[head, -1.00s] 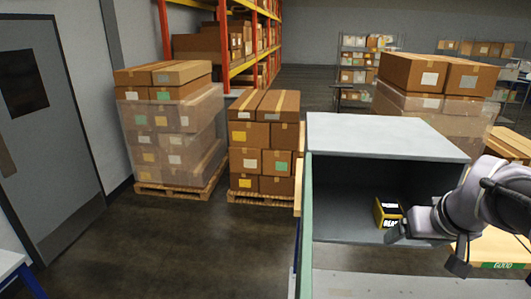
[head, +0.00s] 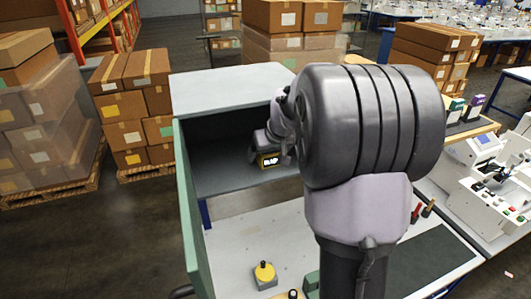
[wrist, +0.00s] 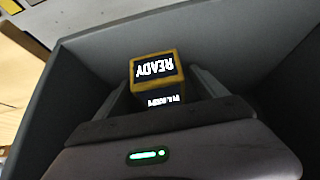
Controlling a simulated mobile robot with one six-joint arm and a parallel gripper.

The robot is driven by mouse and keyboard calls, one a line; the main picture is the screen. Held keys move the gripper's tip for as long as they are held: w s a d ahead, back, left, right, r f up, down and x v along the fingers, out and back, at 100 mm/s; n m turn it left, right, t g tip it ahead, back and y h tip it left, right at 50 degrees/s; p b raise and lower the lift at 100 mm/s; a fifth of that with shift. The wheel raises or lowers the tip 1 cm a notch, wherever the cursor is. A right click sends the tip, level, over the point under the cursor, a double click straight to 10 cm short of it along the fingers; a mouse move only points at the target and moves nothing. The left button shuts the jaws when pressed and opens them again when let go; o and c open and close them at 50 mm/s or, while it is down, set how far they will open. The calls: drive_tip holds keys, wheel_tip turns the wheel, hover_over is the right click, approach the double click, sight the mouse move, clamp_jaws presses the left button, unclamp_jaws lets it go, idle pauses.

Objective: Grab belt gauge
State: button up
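A small yellow-edged black box (head: 269,160) with white lettering is in the grey open-fronted cabinet; I take it for the belt gauge. My gripper (head: 272,146) is inside the cabinet at the box. In the wrist view my gripper's fingers (wrist: 160,82) stand on either side of the box, close to it. Whether they press on it is not clear. The box's underside is hidden.
The grey cabinet (head: 225,88) has walls close around my gripper, and its green door (head: 192,215) stands open at left. A yellow-knobbed block (head: 264,274) is on the white table below. Stacked cartons (head: 133,108) stand at left.

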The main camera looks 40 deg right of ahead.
drive_tip(key=c, duration=1.5)
